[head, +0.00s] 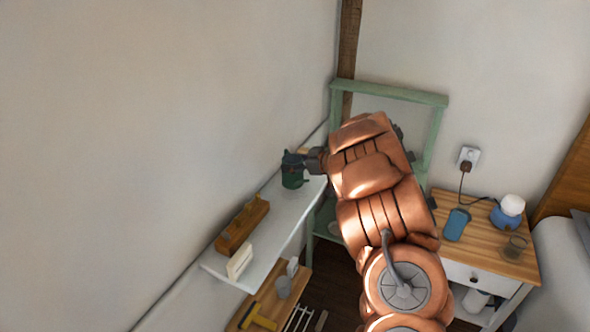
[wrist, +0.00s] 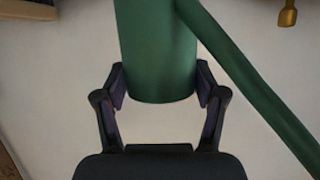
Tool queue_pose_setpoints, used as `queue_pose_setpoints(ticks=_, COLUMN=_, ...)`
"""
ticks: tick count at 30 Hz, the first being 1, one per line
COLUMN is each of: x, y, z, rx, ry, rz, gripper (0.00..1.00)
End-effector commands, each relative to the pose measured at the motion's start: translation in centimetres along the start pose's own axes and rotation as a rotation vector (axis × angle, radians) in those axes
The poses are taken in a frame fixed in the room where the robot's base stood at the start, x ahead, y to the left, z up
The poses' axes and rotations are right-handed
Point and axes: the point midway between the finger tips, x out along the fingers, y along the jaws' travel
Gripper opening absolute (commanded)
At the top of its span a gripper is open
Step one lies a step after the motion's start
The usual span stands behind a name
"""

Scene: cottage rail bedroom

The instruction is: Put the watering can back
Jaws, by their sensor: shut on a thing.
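The dark green watering can (head: 293,174) is at the far end of the white wall shelf (head: 270,232) in the head view. I cannot tell whether its base touches the shelf. My gripper (head: 314,161) comes in from the right and is shut on the can. In the wrist view the can's green body (wrist: 157,50) sits between both fingers of my gripper (wrist: 160,88). A green bar (wrist: 250,85), which looks like the spout, slants down to the right. My arm hides part of the area behind it.
A pale green frame (head: 437,135) stands in the corner. The nightstand (head: 478,250) at right holds a blue-and-white lamp (head: 508,212), a phone (head: 456,225) and a glass (head: 515,247).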

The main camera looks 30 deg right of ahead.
Motion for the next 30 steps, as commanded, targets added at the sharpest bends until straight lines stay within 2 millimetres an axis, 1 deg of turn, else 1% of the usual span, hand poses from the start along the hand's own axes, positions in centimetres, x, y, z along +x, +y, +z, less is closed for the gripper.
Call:
queue_pose_setpoints(ticks=8, x=0.5, y=0.8, z=-0.3, rx=0.001, ry=0.004, rz=-0.001, gripper=0.16)
queue_pose_setpoints(ticks=12, x=1.2, y=0.7, z=1.5, rx=0.005, ry=0.001, rz=-0.001, gripper=0.16)
queue_pose_setpoints(ticks=16, x=1.7, y=0.8, z=2.7, rx=0.002, ry=0.001, rz=-0.001, gripper=0.16)
queue_pose_setpoints(ticks=29, x=1.9, y=0.8, z=3.4, rx=0.0, ry=0.002, rz=0.0, gripper=0.16)
queue_pose_setpoints(ticks=30, x=1.9, y=0.8, z=3.4, rx=0.0, ry=0.001, rz=0.0, gripper=0.74)
